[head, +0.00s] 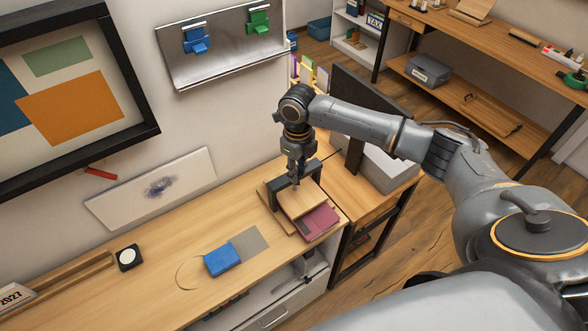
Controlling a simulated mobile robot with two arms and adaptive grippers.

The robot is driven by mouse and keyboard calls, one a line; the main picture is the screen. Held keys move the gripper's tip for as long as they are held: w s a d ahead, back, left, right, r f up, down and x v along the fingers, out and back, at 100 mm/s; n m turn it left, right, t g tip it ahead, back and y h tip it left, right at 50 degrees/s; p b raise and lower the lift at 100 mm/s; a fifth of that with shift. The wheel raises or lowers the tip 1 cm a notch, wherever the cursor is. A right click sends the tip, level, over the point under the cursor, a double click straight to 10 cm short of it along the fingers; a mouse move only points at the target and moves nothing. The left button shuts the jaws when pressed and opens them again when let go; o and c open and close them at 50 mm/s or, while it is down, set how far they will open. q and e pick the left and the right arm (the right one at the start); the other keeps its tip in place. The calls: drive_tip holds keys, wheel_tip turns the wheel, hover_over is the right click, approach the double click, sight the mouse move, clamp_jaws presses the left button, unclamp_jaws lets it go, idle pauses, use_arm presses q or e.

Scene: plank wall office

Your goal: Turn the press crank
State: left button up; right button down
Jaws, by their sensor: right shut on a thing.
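The press (304,203) stands near the right end of the wooden desk. It has a dark arched frame over light wooden boards, and a maroon book or pad (317,224) sticks out at its front. My right gripper (295,178) points down at the top of the dark frame and is shut on the crank there. The gripper and wrist hide most of the crank, so its angle cannot be told. My left gripper is not in view.
A blue block (222,260) lies on the desk (150,290) left of the press, by a grey patch. A small dark square item (129,257) stands further left. A dark monitor (364,107) and a grey box (385,169) stand behind right of the press.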

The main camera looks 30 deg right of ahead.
sight(299, 173)
drive_tip(key=shift+d+r+n, duration=0.1)
drive_tip(key=shift+d+n, duration=0.15)
drive_tip(key=shift+n, duration=0.05)
idle(0.4)
drive_tip(key=c, duration=1.1)
unclamp_jaws()
drive_tip(key=shift+c, duration=0.2)
wheel_tip(299, 173, up, 12)
